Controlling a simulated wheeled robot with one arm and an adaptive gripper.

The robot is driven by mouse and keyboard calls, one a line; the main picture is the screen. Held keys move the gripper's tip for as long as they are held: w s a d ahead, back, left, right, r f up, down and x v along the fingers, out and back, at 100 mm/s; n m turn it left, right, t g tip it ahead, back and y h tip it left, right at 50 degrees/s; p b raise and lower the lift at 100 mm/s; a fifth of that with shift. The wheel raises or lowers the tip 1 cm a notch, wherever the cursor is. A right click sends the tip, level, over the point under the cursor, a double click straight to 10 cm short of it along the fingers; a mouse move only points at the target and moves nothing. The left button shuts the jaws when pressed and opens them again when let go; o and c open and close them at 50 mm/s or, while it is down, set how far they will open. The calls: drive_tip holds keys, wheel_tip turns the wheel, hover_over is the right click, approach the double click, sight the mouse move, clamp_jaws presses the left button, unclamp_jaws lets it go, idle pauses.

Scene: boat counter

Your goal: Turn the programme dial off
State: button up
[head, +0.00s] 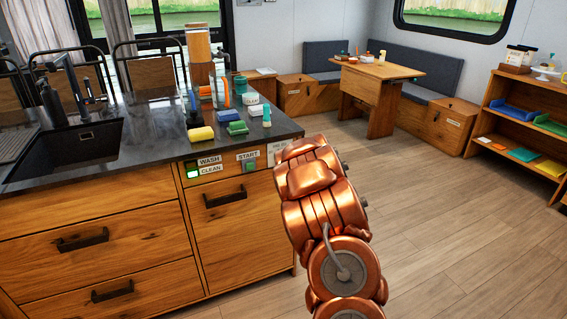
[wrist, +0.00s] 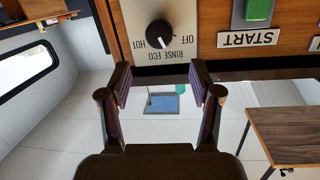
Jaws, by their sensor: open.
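In the wrist view, which is upside down, the programme dial (wrist: 159,33) is a round black knob on a pale plate. OFF, HOT, RINSE and ECO are printed around it. Its white mark points down in the picture, toward the RINSE and ECO lettering and not at OFF; which of those two it meets is hard to tell. My gripper (wrist: 160,82) is open and empty, its two fingertips apart just below the plate in the picture, not around the dial. In the head view my copper arm hides the dial and gripper.
A green START button (wrist: 258,10) sits beside the dial plate. Floor to the right is clear.

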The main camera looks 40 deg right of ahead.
drive_tip(key=w+d+f+t+y, duration=0.1)
drive_tip(key=w+d+f+t, duration=0.1)
drive_tip(key=w, duration=0.5)
drive_tip(key=shift+d+f, duration=0.25)
drive_tip(key=shift+d, duration=0.4)
idle(0.4)
drive_tip(key=c, duration=1.1)
drive_tip(key=shift+c, duration=0.2)
